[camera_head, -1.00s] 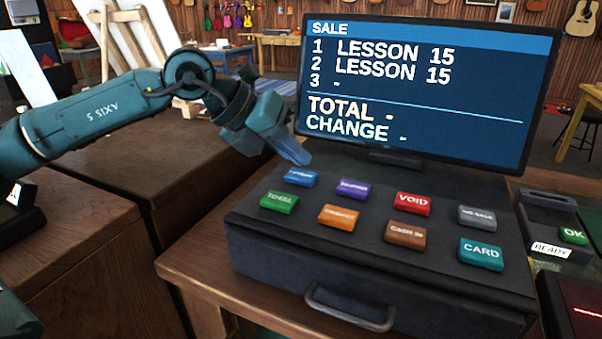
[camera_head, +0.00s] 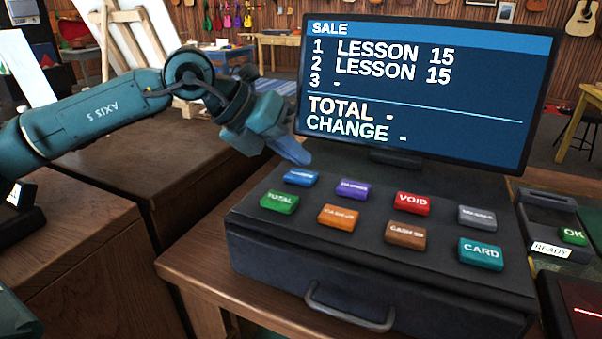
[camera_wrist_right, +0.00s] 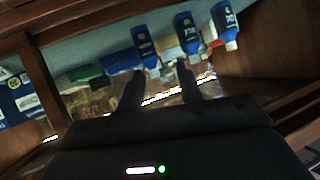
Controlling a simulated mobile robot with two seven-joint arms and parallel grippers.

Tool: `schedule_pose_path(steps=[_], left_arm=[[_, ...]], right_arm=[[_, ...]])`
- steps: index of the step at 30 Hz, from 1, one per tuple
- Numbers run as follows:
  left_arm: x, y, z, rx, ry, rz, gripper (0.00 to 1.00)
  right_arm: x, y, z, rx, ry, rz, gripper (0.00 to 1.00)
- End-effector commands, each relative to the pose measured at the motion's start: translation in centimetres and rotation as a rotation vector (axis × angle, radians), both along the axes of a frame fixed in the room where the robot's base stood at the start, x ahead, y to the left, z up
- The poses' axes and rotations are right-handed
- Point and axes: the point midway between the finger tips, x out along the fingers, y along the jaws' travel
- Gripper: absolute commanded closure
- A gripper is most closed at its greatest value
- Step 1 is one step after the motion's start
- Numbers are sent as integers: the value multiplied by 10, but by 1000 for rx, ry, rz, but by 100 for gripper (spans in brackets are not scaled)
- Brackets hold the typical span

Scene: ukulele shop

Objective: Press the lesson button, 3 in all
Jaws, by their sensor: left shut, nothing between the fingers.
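The register (camera_head: 370,295) has two rows of coloured buttons. The blue button (camera_head: 301,177) at the back left is most likely the lesson button, but its label is too blurred to read surely. My left gripper (camera_head: 300,156) is shut and empty, its tip just above and behind the blue button, seemingly apart from it. The screen (camera_head: 420,95) lists LESSON 15 on lines 1 and 2, with a dash on line 3. TOTAL and CHANGE show dashes. In the right wrist view, my right gripper (camera_wrist_right: 158,85) has its two fingers apart, with nothing seen held.
Green TOTAL (camera_head: 280,202), purple (camera_head: 352,189), orange (camera_head: 338,218) and red VOID (camera_head: 413,203) buttons are close by. A card reader (camera_head: 550,225) with a green OK key stands at the right. Blue-labelled bottles (camera_wrist_right: 186,35) stand beyond the right gripper.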

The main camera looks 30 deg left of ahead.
Motion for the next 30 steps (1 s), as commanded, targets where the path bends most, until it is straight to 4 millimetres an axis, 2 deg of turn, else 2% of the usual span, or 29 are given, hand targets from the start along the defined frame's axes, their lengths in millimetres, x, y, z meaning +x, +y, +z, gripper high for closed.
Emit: schedule_pose_path(steps=[10, 30], left_arm=[[0, 0, -10, -1, 1, 0, 100], [0, 0, -12, 0, 1, -1, 100]], right_arm=[[0, 0, -12, -1, 0, 0, 64], [0, 0, -15, -1, 0, 0, 64]])
